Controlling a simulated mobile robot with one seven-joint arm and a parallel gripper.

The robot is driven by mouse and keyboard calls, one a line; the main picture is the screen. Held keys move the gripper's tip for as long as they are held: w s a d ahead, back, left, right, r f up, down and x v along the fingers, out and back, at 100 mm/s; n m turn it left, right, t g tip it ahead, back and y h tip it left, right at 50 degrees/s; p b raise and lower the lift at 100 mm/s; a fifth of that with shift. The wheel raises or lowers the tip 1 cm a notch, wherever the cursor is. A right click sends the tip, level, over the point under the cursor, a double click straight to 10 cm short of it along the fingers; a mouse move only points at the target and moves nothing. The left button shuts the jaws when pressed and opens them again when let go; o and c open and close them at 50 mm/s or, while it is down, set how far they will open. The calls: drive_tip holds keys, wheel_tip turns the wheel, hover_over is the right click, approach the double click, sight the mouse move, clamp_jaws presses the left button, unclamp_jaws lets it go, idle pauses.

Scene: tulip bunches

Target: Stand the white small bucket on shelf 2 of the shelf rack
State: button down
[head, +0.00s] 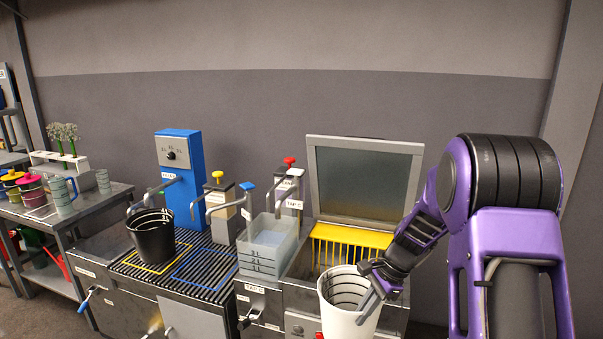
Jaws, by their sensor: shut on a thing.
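The white small bucket (345,322) is in the lower middle of the head view, its open mouth facing up and its lower part cut off by the frame. Dark rings show on its inner wall. My gripper (371,288) is shut on the right side of its rim. The bucket is held in front of the sink counter; whether it touches anything below cannot be seen. I cannot make out a shelf marked 2 or clearly identify the shelf rack in this view.
A black bucket (153,238) stands on the slatted drain grate (182,288). A raised lid (362,184) stands behind. A side table (108,200) with pots is at left.

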drive_tip(key=s+f+n+g+h, duration=0.3)
drive_tip(key=s+n, duration=0.4)
drive_tip(key=n, duration=0.7)
drive_tip(key=shift+s+f+g, duration=0.15)
drive_tip(key=shift+f+g, duration=0.3)
drive_tip(key=shift+g, duration=0.25)
wheel_tip(320, 180, down, 4)
drive_tip(key=b, duration=0.4)
drive_tip(key=shift+f+b, duration=0.1)
drive_tip(key=shift+b, duration=0.2)
drive_tip(key=shift+d, duration=0.1)
